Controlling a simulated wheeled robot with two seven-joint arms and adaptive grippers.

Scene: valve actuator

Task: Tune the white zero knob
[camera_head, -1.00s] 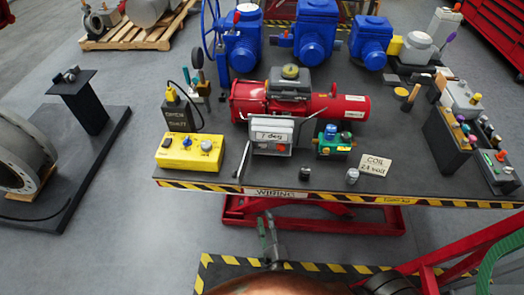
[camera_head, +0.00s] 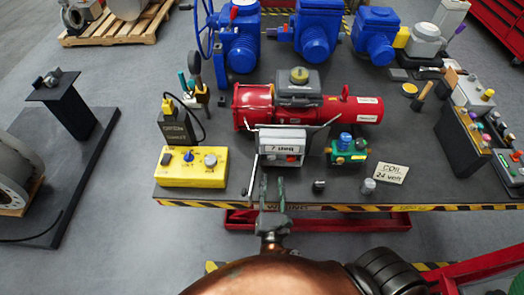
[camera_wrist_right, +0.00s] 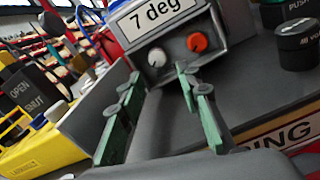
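The white zero knob (camera_wrist_right: 157,57) is on the front of a grey box (camera_head: 281,146) with a "7 deg" display, left of an orange-red knob (camera_wrist_right: 197,42). In the head view the white knob is too small to tell clearly. My right gripper (camera_head: 273,184) is at the table's front edge, just in front of and below the box. In the right wrist view its green-padded fingers (camera_wrist_right: 154,86) are spread apart with nothing between them. They point toward the box and are apart from the knob. My left gripper is not in view.
A yellow box with knobs (camera_head: 191,166) stands left of the grey box. A small black cylinder (camera_head: 319,186) and a silver one (camera_head: 368,186) stand to the right, near the "COIL 24 volt" card (camera_head: 391,173). A red actuator (camera_head: 320,108) lies behind.

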